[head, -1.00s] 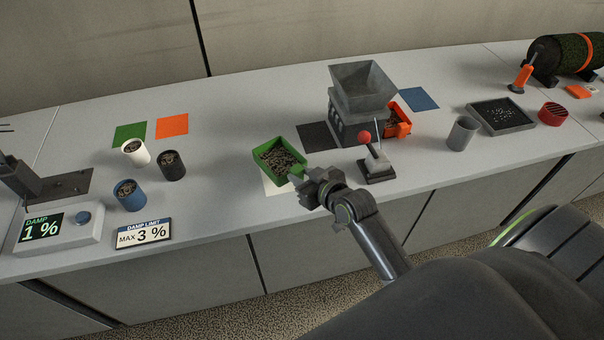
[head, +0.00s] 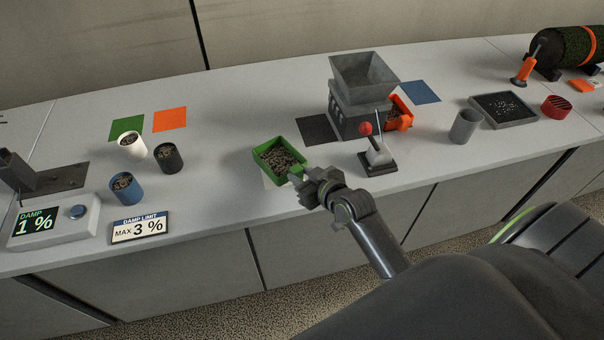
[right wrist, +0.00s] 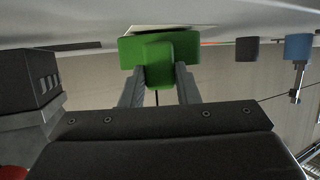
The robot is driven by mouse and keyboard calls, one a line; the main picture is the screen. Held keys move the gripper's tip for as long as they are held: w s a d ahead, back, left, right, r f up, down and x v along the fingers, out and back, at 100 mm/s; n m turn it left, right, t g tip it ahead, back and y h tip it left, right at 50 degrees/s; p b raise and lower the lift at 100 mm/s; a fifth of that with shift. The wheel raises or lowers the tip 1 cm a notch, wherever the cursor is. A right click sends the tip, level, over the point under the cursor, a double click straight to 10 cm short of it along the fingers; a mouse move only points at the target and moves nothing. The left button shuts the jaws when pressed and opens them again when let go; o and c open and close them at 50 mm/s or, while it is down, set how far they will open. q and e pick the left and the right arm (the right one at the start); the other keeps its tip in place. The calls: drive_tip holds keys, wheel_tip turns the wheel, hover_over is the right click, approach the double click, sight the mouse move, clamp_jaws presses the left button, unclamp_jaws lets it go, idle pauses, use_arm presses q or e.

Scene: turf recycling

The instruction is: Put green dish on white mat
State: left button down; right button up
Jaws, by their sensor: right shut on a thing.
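The green dish (head: 268,150), filled with dark brown pieces, is on or just above the white mat (head: 269,183). Only a strip of the mat shows along the dish's front edge. My right gripper (head: 299,178) is shut on the dish's near right side. In the right wrist view the fingers (right wrist: 159,85) close on a green tab of the dish (right wrist: 130,50), and a bit of the white mat (right wrist: 155,29) shows beyond it. I cannot tell whether the dish touches the mat. My left gripper is not in view.
A lever with a red knob (head: 378,157) and a grey hopper machine (head: 362,90) stand right of the dish. A black mat (head: 317,130) lies behind it. White, black and blue cups (head: 127,188) stand left. The counter between is clear.

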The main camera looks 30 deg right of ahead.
drive_tip(key=shift+f, duration=0.3)
idle(0.4)
drive_tip(key=o, duration=1.1)
drive_tip(key=shift+c, duration=0.2)
drive_tip(key=shift+o, duration=0.5)
drive_tip(key=shift+o, duration=1.1)
drive_tip(key=shift+s, duration=0.15)
drive_tip(key=b+v, duration=0.1)
drive_tip(key=v, duration=1.6)
